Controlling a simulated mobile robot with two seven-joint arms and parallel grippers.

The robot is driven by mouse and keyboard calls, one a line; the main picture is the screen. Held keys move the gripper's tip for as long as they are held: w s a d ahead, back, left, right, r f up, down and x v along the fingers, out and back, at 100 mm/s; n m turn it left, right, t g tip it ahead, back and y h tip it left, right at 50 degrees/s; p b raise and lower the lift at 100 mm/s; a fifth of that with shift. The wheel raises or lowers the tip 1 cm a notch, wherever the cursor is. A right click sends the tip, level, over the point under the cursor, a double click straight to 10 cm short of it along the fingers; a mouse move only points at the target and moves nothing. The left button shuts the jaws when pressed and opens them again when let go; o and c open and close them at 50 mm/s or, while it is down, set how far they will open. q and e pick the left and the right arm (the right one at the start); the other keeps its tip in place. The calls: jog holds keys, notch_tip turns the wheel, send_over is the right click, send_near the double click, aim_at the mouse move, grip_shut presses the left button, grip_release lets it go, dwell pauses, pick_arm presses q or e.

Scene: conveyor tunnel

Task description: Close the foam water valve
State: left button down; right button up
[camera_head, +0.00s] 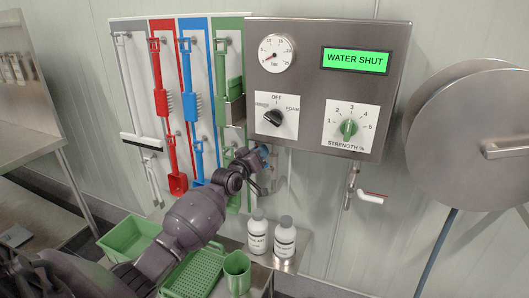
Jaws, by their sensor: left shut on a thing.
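A steel control panel (300,95) hangs on the wall. Its green display (355,60) reads WATER SHUT. My left gripper (262,158) is at the panel's lower left edge, shut on a small blue handle (265,150); this looks like the foam water valve's handle, and the gripper hides much of it. The black selector knob (273,117), marked OFF and FOAM, is just above the gripper. The green strength knob (348,129) is to the right, pointing near 3. My right gripper is not in view.
A tool board (140,85) is left, a hose reel (470,140) right.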

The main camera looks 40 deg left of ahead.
pick_arm(q)
jog(key=s+a+f+n+y+b, duration=0.1)
jog(key=a+f+n+y+b, duration=0.2)
jog(key=n, duration=1.1)
jog(key=shift+a+f+t, duration=0.3)
jog(key=shift+a+f, duration=0.3)
jog(key=shift+f, duration=1.15)
jog(key=shift+n, duration=0.4)
jog(key=c, duration=1)
grip_release()
jog(key=shift+c, duration=0.2)
jog(key=p+v, duration=0.1)
jog(key=v, duration=0.9)
jog(key=shift+s+d+f, duration=0.15)
jog(key=shift+s+f, duration=0.05)
jog(key=shift+s, duration=0.15)
